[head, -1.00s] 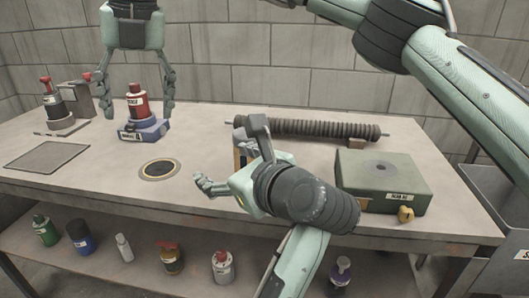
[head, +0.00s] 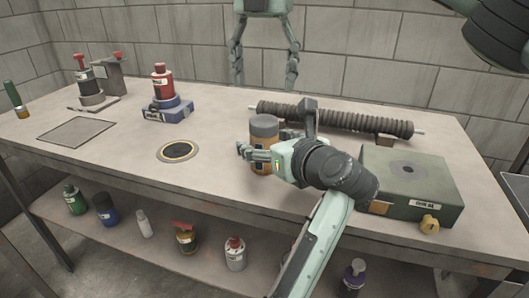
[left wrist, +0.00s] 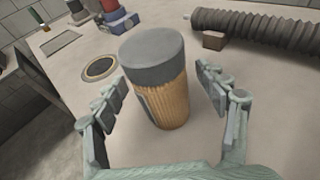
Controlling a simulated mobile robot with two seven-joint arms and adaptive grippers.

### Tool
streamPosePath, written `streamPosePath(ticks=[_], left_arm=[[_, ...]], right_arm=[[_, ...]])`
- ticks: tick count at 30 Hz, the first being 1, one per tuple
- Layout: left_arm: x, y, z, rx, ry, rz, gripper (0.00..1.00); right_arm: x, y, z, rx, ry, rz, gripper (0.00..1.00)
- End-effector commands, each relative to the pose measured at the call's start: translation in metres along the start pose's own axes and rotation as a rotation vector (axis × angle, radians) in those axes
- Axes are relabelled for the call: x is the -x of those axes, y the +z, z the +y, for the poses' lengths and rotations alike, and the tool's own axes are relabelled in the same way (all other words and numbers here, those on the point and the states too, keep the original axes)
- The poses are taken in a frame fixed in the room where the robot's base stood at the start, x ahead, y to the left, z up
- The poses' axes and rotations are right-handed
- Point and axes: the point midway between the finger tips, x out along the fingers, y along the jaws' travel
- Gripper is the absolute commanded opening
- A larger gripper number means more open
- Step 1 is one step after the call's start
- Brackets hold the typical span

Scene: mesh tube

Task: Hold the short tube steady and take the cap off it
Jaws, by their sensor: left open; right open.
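The short tube (head: 263,160) is orange-yellow with a dark grey cap (head: 264,125) on its top. It stands upright on the table, and it also shows in the left wrist view (left wrist: 164,100) with its cap (left wrist: 152,54). My left gripper (head: 257,153) is open low beside the tube. In the left wrist view its fingers (left wrist: 165,84) stand on both sides of the tube, with gaps visible. My right gripper (head: 265,84) is open and empty, pointing down, high and behind the tube in the picture.
A long ribbed dark tube (head: 335,119) lies behind on supports. A green box (head: 410,185) stands at the right. A red bottle (head: 163,82) stands on a blue base (head: 167,108).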

Motion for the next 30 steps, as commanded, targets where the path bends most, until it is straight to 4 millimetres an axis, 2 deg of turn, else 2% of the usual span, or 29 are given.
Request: streamPosePath(ticks=[3,11,27,29,30], left_arm=[[-0.0064,0.0001,0.0002,0.001,0.0,0.0,0.73],[-0.0075,0.0001,0.0001,0.001,-0.001,0.0,0.73],[-0.0074,0.0002,0.0001,0.001,0.0,0.0,0.07],[-0.0073,0.0002,0.0001,0.001,0.0,0.0,0.0],[-0.0073,0.0002,0.0001,0.001,-0.001,0.0,0.0]], right_arm=[[0.0,0.0,0.0,0.0,0.0,0.0,0.69],[-0.0001,0.0,0.0001,0.001,0.001,0.0,0.69],[0.0,0.0,0.0001,0.001,0.001,0.0,0.69],[0.0,0.0,0.0001,0.001,0.001,0.0,0.69],[0.0,0.0,0.0001,0.001,0.001,0.0,0.69]])
